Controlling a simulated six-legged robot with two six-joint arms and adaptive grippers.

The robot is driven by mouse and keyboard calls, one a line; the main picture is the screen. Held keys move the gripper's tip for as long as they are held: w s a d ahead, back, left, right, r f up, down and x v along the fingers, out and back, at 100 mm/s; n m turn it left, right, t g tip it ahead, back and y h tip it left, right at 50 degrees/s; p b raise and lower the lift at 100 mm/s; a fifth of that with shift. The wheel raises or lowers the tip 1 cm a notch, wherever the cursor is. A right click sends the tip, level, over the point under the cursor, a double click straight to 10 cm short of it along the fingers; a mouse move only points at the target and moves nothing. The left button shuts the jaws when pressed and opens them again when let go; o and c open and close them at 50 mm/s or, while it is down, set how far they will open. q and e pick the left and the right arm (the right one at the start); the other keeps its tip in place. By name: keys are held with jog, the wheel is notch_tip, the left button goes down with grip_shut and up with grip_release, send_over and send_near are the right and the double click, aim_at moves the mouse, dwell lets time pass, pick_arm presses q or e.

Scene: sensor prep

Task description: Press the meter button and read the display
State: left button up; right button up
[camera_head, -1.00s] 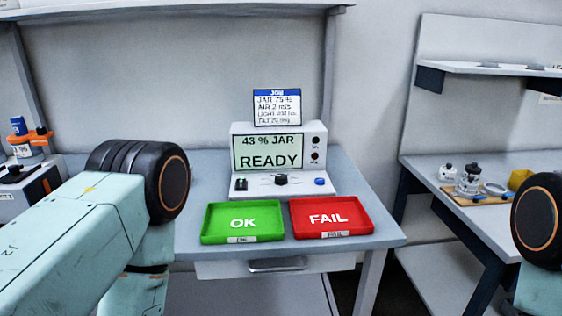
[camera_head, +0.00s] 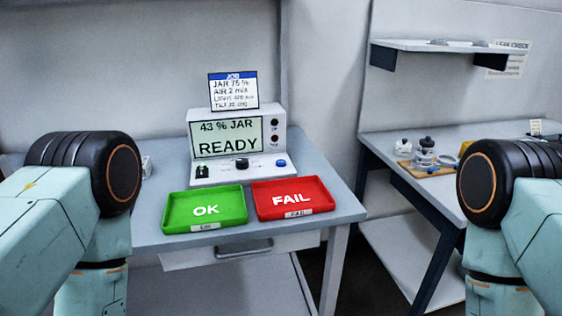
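The meter (camera_head: 180,174) is a light grey box standing on the table at the centre left. Its display (camera_head: 227,138) reads "43 % JAR" and "READY". A blue button (camera_head: 281,163) sits at the right of its front ledge, with a black knob (camera_head: 241,164) in the middle and a dark switch with a green mark (camera_head: 202,171) at the left. Nothing touches the meter. Both my arms show at the left and right edges, but neither gripper is in view.
A green OK tray (camera_head: 172,214) and a red FAIL tray (camera_head: 322,199) lie in front of the meter. A job card (camera_head: 233,92) stands above it. A second table (camera_head: 345,141) at the right holds small parts on a wooden board (camera_head: 429,172). A gap separates the tables.

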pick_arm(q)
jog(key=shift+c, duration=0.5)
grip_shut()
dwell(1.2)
